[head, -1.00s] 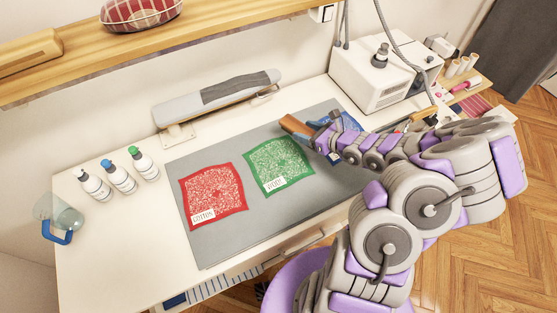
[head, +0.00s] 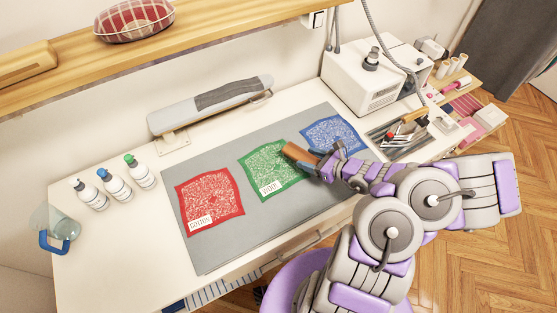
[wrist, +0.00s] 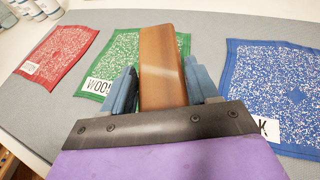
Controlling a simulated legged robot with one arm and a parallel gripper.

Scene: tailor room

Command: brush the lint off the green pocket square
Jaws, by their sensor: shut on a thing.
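The green pocket square (head: 264,172) lies flat on the grey mat, covered in white lint specks, with a white label at its near edge. My gripper (head: 320,163) is shut on a brown wooden brush (head: 300,155) at the right edge of the green square. In the wrist view the brush (wrist: 162,70) stands between the two blue-grey fingers (wrist: 160,90) and hides part of the green square (wrist: 112,60). I cannot tell whether the brush touches the cloth. Its bristles are not visible.
A red square (head: 209,199) lies left on the grey mat (head: 225,244), and a blue square (head: 330,132) lies right; both are specked white. Several bottles (head: 115,182) and a jug (head: 62,223) stand at left. A tool tray (head: 398,146) and a white machine (head: 375,78) are at right.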

